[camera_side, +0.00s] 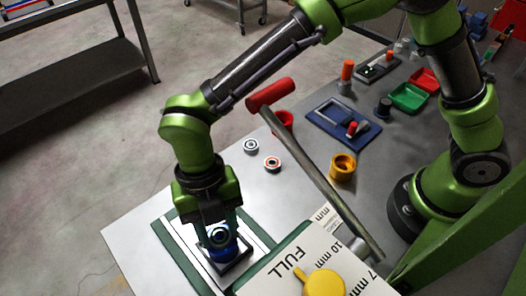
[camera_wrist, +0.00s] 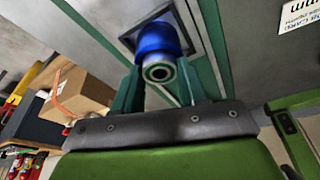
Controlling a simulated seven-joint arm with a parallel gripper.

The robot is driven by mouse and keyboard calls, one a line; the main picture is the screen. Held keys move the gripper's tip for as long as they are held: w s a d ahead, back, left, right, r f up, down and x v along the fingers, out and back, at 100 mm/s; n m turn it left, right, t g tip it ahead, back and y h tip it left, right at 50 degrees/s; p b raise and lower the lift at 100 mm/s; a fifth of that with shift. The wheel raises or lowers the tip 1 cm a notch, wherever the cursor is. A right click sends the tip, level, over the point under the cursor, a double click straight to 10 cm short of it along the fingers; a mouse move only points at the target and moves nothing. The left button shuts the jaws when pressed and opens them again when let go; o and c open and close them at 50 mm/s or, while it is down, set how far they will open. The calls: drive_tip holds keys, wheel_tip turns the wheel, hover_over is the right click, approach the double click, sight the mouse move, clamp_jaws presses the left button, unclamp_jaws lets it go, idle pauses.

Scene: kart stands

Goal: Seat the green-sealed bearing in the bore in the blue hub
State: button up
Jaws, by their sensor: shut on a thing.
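The blue hub (camera_wrist: 157,40) stands on a dark square plate, and it also shows under my gripper in the side view (camera_side: 222,252). My gripper (camera_wrist: 159,80) has its two green fingers shut on the bearing (camera_wrist: 158,72), a small ring with a pale rim, a dull greenish face and a dark centre. The bearing is lined up with the end of the hub in the wrist view. I cannot tell whether it is apart from the hub or partly in its bore, as the bore is hidden. In the side view my gripper (camera_side: 218,234) points down over the hub.
Two other bearings, one grey (camera_side: 251,146) and one with a red-orange seal (camera_side: 272,163), lie on the table. A red-headed bar (camera_side: 310,170) slants across nearby. An orange hub (camera_side: 342,168), a blue tray (camera_side: 325,108) and a white sign (camera_side: 300,255) with a yellow knob are to the right.

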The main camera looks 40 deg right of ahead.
drive_tip(key=o, duration=1.1)
drive_tip(key=shift+d+f, duration=0.25)
drive_tip(key=shift+f, duration=0.65)
drive_tip(key=a+v, duration=0.1)
drive_tip(key=v, duration=1.2)
drive_tip(key=shift+d+r, duration=0.25)
drive_tip(key=shift+r, duration=0.1)
drive_tip(key=shift+s+r, duration=0.1)
drive_tip(key=shift+s, duration=0.1)
